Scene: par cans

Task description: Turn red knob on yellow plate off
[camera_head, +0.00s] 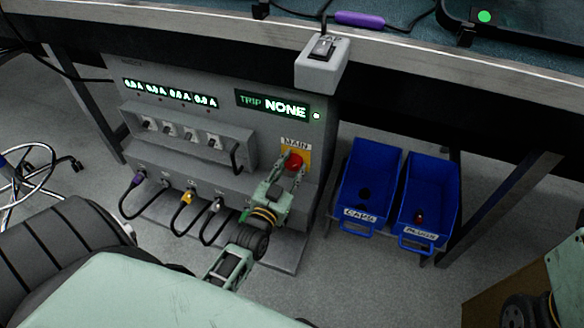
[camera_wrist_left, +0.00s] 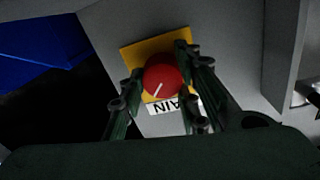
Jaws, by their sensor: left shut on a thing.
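The red knob (camera_head: 293,162) sits on a yellow plate (camera_head: 304,152) under the MAIN label at the right of the grey power box's front. My left gripper (camera_head: 292,165) reaches it from below, with its fingers on either side of the knob. In the left wrist view the red knob (camera_wrist_left: 163,76) lies between the two fingers, and its white pointer line is slanted. The yellow plate (camera_wrist_left: 140,52) shows behind it. My left gripper (camera_wrist_left: 160,80) is shut on the knob. My right gripper is not clearly seen; only part of my right arm shows at the lower right.
The grey box (camera_head: 225,180) has lit displays, a row of switches behind a guard, and several plugged cables below. Two blue bins (camera_head: 372,170) stand to its right. A table edge (camera_head: 420,60) with a switch box (camera_head: 321,65) runs above.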

